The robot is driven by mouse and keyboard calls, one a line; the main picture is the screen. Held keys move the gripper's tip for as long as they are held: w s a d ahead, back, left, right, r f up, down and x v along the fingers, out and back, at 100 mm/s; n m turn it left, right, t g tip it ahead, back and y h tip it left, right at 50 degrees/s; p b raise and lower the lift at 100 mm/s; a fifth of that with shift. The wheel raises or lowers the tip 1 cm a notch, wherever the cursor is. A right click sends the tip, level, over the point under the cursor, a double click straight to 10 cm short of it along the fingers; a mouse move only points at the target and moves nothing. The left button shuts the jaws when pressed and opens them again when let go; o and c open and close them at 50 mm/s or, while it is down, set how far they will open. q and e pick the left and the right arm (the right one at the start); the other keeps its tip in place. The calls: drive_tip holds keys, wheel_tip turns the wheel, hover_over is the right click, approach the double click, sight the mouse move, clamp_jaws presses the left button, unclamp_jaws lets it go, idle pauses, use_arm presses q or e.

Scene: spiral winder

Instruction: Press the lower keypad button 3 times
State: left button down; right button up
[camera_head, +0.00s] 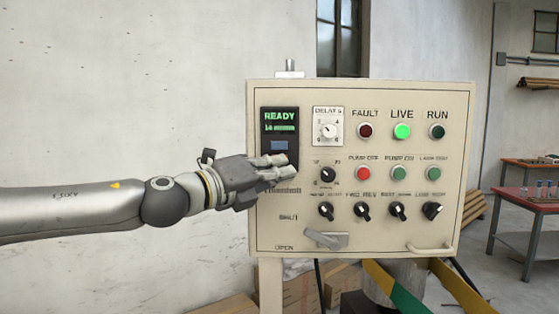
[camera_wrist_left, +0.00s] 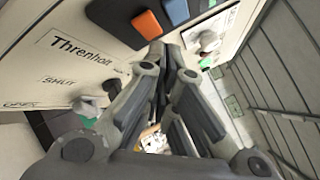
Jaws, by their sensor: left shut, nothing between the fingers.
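The beige control panel (camera_head: 466,95) carries a dark keypad unit (camera_head: 279,110) at its upper left, with a green READY display. A blue button (camera_head: 279,146) shows below the display in the head view. In the left wrist view, the blue button (camera_wrist_left: 177,10) and an orange button (camera_wrist_left: 147,24) sit side by side. The orange one, the lower button, is hidden behind my gripper in the head view. My left gripper (camera_head: 288,166) is shut and empty in front of the keypad's lower part. Its fingertips (camera_wrist_left: 165,52) appear close to the orange button; I cannot tell whether they touch.
Right of the keypad are a delay knob (camera_head: 329,130), a red button (camera_head: 363,174), green buttons and several black selector knobs. A lever handle (camera_head: 326,239) sticks out at the lower left. A red-topped table (camera_head: 530,204) stands at the right.

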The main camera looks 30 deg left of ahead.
use_arm(q)
drive_tip(key=s+d, duration=0.1)
drive_tip(key=s, duration=0.1)
drive_tip(key=s+d+b, duration=0.1)
drive_tip(key=s, duration=0.1)
drive_tip(key=shift+s+d, duration=0.1)
drive_tip(key=shift+d, duration=0.2)
use_arm(e)
drive_tip(key=shift+f, duration=0.5)
drive_tip(key=shift+d, duration=0.1)
idle(1.3)
use_arm(q)
drive_tip(key=s+n+t+y, duration=0.1)
drive_tip(key=n+t+y, duration=0.1)
drive_tip(key=n, duration=1)
drive_tip(key=s+r+n+t+y, duration=0.1)
drive_tip(key=n+t+y, duration=0.2)
drive_tip(key=n, duration=0.9)
drive_tip(key=s+d+n+t+y, duration=0.1)
drive_tip(key=s+n+t+y, duration=0.1)
drive_tip(key=n+y, duration=0.4)
drive_tip(key=shift+r+n+t, duration=0.2)
drive_tip(key=shift+n+t, duration=0.1)
drive_tip(key=shift+n, duration=2.6)
use_arm(e)
drive_tip(key=shift+f, duration=0.1)
